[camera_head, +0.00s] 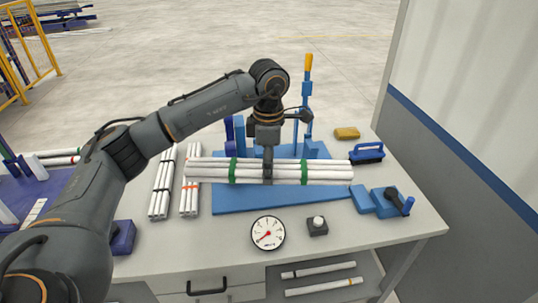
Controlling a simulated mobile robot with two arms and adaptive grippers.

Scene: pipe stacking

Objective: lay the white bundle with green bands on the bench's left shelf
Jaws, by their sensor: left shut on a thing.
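The white bundle with green bands (210,172) is a row of long white pipes with two green bands. It lies level across the picture, in front of the blue fixture on the bench (340,229). My left gripper (268,170) comes down from above and is shut around the bundle's middle, between the bands. I cannot tell whether the bundle touches the blue plate below it. Under the bench top, right of a drawer, an open shelf (318,278) holds loose white pipes. Any shelf at the bench's left is not clearly visible, as my left arm covers much of that side. My right gripper is not in view.
Two white bundles (160,190) (190,188) lie left of the blue plate, one with an orange band.

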